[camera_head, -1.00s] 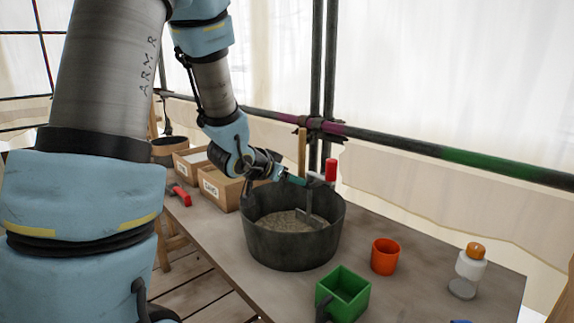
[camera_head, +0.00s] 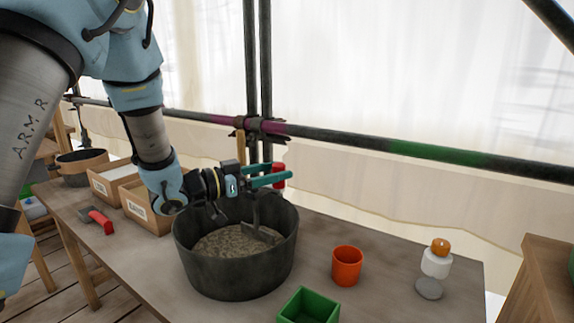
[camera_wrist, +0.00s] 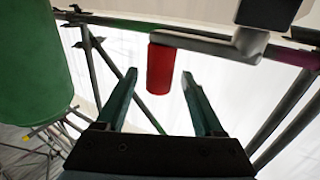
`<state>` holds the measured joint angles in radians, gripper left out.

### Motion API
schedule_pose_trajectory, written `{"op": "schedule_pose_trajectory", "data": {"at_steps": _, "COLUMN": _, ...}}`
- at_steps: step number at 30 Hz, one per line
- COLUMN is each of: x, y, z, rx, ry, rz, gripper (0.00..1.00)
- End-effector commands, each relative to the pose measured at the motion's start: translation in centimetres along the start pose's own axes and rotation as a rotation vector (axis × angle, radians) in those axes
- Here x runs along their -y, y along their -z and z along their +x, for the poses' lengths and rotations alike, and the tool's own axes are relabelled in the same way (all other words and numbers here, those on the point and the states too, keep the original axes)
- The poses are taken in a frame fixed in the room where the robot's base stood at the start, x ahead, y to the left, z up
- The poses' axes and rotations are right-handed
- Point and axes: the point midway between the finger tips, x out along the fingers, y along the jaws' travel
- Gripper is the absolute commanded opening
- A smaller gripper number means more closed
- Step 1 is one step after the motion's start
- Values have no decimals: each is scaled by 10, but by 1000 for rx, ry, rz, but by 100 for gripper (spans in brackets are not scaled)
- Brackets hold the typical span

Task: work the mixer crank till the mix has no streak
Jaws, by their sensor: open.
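A dark round tub (camera_head: 232,272) stands on the workbench and holds a grey, speckled mix (camera_head: 232,241). I cannot make out a clear streak in it. The crank's red grip (camera_head: 278,170) is above the tub's back right rim, partly hidden by my fingers. In the wrist view the red grip (camera_wrist: 160,68) hangs from a grey crank arm (camera_wrist: 205,45). A grey paddle (camera_head: 262,234) dips into the mix. My gripper (camera_head: 280,174) is open, its teal fingers at the red grip. In the wrist view the grip appears between the fingertips; I cannot tell its depth.
An orange cup (camera_head: 347,266), a green box (camera_head: 308,306) and a white bottle with an orange cap (camera_head: 436,260) stand right of the tub. Cardboard boxes (camera_head: 140,205) and a red-handled tool (camera_head: 101,220) lie left. Scaffold poles (camera_head: 400,148) run behind the bench.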

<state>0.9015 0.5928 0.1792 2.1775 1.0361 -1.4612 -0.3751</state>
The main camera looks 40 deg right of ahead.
Motion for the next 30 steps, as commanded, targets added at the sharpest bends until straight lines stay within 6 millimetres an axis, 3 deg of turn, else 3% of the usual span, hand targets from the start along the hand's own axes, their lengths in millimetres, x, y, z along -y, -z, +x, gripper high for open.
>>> {"op": "schedule_pose_trajectory", "data": {"at_steps": 3, "x": -1, "y": 2, "z": 21, "rx": -1, "ry": -2, "rz": 0, "gripper": 69}}
{"op": "schedule_pose_trajectory", "data": {"at_steps": 9, "x": 0, "y": 1, "z": 40, "rx": -1, "ry": 0, "rz": 0, "gripper": 69}}
{"op": "schedule_pose_trajectory", "data": {"at_steps": 20, "x": 0, "y": 0, "z": 43, "rx": 0, "ry": 2, "rz": 0, "gripper": 68}}
{"op": "schedule_pose_trajectory", "data": {"at_steps": 30, "x": 0, "y": 0, "z": 43, "rx": 0, "ry": 2, "rz": 0, "gripper": 30}}
